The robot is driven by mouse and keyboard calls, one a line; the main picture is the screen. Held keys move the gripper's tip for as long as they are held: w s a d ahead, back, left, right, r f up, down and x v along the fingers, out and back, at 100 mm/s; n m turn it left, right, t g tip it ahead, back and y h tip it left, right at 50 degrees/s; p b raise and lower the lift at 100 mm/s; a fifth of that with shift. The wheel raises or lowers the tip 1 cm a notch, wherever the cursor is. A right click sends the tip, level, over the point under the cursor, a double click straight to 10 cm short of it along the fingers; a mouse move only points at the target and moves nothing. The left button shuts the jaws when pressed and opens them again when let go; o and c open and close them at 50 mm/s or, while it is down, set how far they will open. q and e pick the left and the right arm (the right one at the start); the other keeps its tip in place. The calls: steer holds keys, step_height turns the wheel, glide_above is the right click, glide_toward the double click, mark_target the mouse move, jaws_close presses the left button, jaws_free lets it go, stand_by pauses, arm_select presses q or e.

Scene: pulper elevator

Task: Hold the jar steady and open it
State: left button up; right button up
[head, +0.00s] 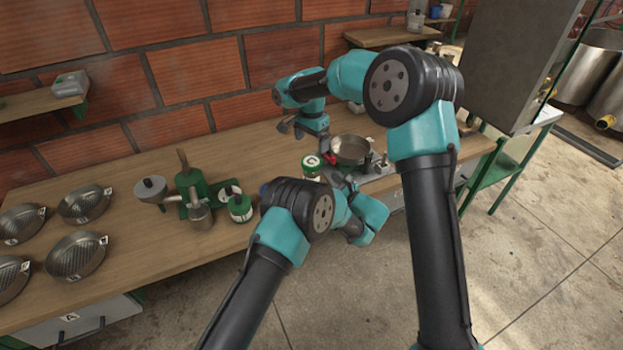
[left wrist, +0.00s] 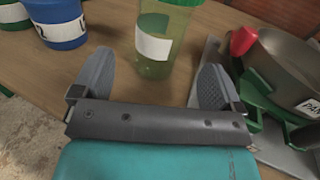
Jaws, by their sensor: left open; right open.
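The jar (head: 312,169) stands upright on the table near its front edge, with a pale label and a green-marked top in the head view. In the left wrist view the jar (left wrist: 161,46) is see-through green with a white label, and its top is cut off. My left gripper (left wrist: 155,82) is open, its two fingers pointing at the jar from the near side, with the jar just beyond the tips. My right gripper (head: 303,132) is open and points down, above and behind the jar in the head view. Neither gripper holds anything.
A metal pan (head: 351,150) on a scale-like stand is right of the jar, with a red part (left wrist: 243,41) beside it. A blue container (left wrist: 60,22) and a green pulper device (head: 190,190) are to the left. Several pans lie far left. A brick wall is behind.

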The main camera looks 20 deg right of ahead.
mark_target(317, 179)
arm_select(q)
steer(key=x, duration=0.7)
steer(key=shift+w, duration=0.1)
steer(key=shift+c, duration=0.3)
jaws_close()
arm_select(e)
steer(key=m, duration=0.7)
steer(key=shift+m, duration=0.3)
arm_select(q)
steer(key=shift+r, duration=0.1)
arm_select(e)
steer(key=m, duration=0.6)
steer(key=shift+f, duration=4)
